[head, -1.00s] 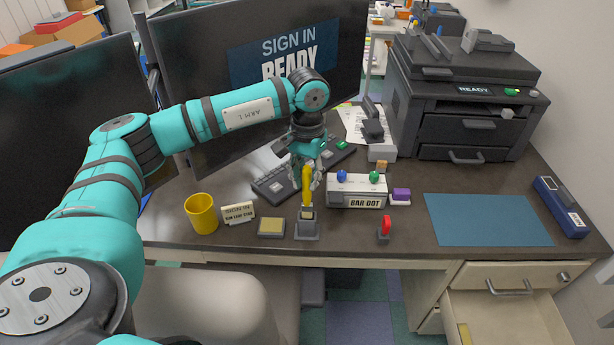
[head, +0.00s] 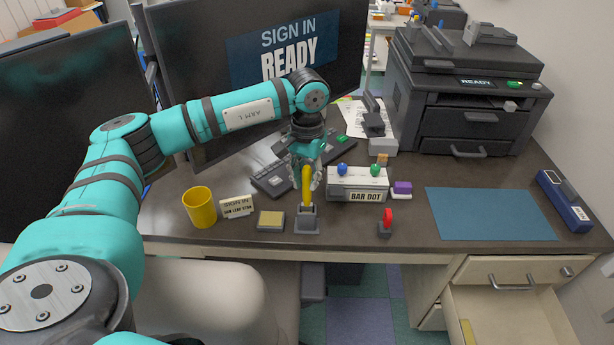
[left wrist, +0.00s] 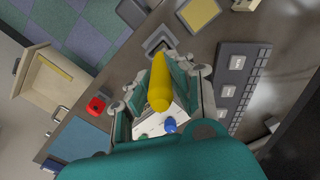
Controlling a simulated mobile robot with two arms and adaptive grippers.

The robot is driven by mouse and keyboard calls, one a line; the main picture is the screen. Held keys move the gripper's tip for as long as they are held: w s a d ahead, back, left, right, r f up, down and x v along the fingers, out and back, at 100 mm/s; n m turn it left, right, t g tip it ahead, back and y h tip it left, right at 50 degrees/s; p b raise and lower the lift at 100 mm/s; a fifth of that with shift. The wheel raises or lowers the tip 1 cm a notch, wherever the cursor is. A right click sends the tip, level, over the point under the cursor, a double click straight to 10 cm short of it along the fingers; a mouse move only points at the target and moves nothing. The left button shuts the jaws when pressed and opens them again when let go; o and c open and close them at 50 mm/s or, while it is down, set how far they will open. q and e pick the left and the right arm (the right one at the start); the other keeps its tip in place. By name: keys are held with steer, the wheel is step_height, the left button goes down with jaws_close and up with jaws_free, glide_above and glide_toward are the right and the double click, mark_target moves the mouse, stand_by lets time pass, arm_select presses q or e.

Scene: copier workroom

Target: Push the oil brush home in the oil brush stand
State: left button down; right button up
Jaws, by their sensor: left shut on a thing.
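The oil brush (head: 306,187) is a yellow handle standing about upright over the small grey oil brush stand (head: 307,225) near the desk's front edge. Its lower end is inside the stand and hidden, so I cannot tell how deep it sits. My left gripper (head: 305,179) comes down from above and is shut on the handle. In the left wrist view the yellow handle (left wrist: 160,82) lies between the fingers, with part of the stand (left wrist: 160,42) beyond it. My right gripper is not in view.
A box labelled BAR DOT (head: 357,187), with a blue and a green knob, stands close right of the brush. A red-topped piece (head: 387,219) is at front right. A flat yellow pad (head: 271,219), small sign (head: 237,207) and yellow cup (head: 200,207) stand left. A keyboard (head: 272,183) lies behind.

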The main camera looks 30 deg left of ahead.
mark_target(307, 167)
arm_select(q)
steer(key=shift+d+f+b, duration=0.1)
steer(key=shift+f+b, duration=1.25)
steer(key=shift+f, duration=0.5)
steer(key=shift+r, duration=0.2)
steer(key=shift+r+p, duration=2.15)
steer(key=shift+r, duration=1.15)
steer(key=shift+b, duration=0.35)
